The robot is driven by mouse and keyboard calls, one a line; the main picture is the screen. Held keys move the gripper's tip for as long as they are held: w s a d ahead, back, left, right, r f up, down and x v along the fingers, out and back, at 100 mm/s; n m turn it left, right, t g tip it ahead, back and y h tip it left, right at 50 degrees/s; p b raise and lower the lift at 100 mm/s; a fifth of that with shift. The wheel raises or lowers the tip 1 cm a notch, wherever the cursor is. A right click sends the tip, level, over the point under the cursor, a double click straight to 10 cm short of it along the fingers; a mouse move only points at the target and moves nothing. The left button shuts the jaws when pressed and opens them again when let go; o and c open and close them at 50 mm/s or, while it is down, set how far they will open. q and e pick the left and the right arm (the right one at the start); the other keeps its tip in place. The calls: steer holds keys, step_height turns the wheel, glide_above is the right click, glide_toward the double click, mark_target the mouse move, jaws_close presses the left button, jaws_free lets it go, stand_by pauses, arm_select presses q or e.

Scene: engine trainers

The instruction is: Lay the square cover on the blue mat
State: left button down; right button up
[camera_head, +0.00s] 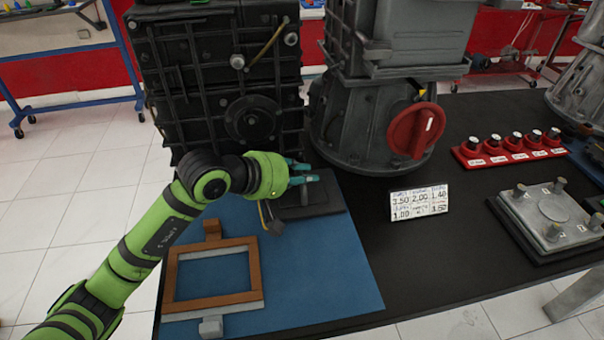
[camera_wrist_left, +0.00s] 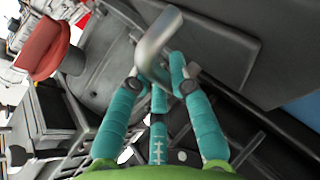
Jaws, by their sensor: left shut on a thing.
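The blue mat (camera_head: 330,265) lies on the front left of the dark table. My left gripper (camera_head: 308,174) is over the mat's back right part, its teal fingers shut on a bent silver handle. In the left wrist view the gripper (camera_wrist_left: 158,85) closes around this handle (camera_wrist_left: 160,42). A dark grey square plate (camera_head: 325,197), seemingly the square cover, shows just below the fingers; it also shows behind the handle in the wrist view (camera_wrist_left: 222,42). I cannot tell whether the plate touches what is under it. My right gripper is not in view.
A brown frame (camera_head: 256,275) lies on the mat's left part, with room to its right. A black engine block (camera_head: 225,90) and a grey housing with a red knob (camera_head: 412,130) stand behind. A label card (camera_head: 418,202) and a bolted grey plate (camera_head: 550,215) are right.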

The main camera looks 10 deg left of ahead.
arm_select(q)
steer(key=shift+r, duration=0.15)
steer(key=c, duration=1.6)
jaws_free()
steer(key=shift+f+b, duration=0.3)
steer(key=shift+f, duration=0.05)
steer(key=o, duration=0.5)
steer(key=shift+r, duration=0.1)
steer(key=shift+c, duration=0.2)
steer(key=shift+r+p, duration=0.2)
steer(key=shift+p, duration=0.15)
steer(key=b+v, duration=0.1)
steer(key=v, duration=1.1)
